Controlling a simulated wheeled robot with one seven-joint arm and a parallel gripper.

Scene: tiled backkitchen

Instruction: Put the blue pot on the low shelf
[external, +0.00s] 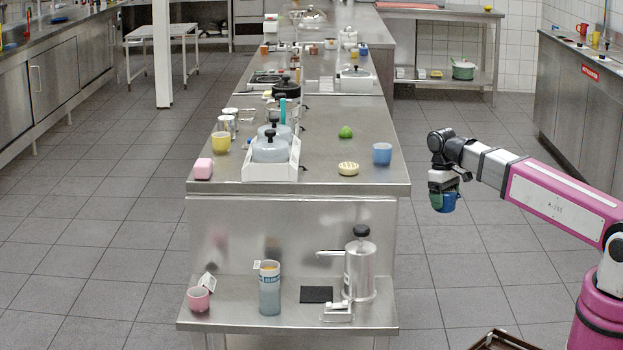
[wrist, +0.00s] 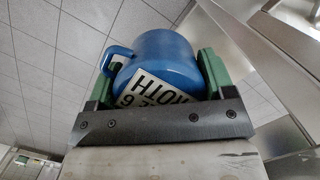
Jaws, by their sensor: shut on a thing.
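The blue pot (wrist: 168,50) has a loop handle on its left and a white printed label in the wrist view. It sits between the green fingers of my gripper (wrist: 157,78), which is shut on it. In the external view, the pot (external: 448,202) hangs in the air under my gripper (external: 442,196), to the right of the steel counter and over the floor. The low shelf (external: 240,312) is a steel surface at the front end of the counter, below and to the left of my gripper.
The low shelf bears a pink cup (external: 198,299), a tall blue-grey cup (external: 269,288), a black mat (external: 316,295) and a pump pot (external: 360,270). The counter top (external: 320,180) overhangs near its back. Shelf front has bare room between cups.

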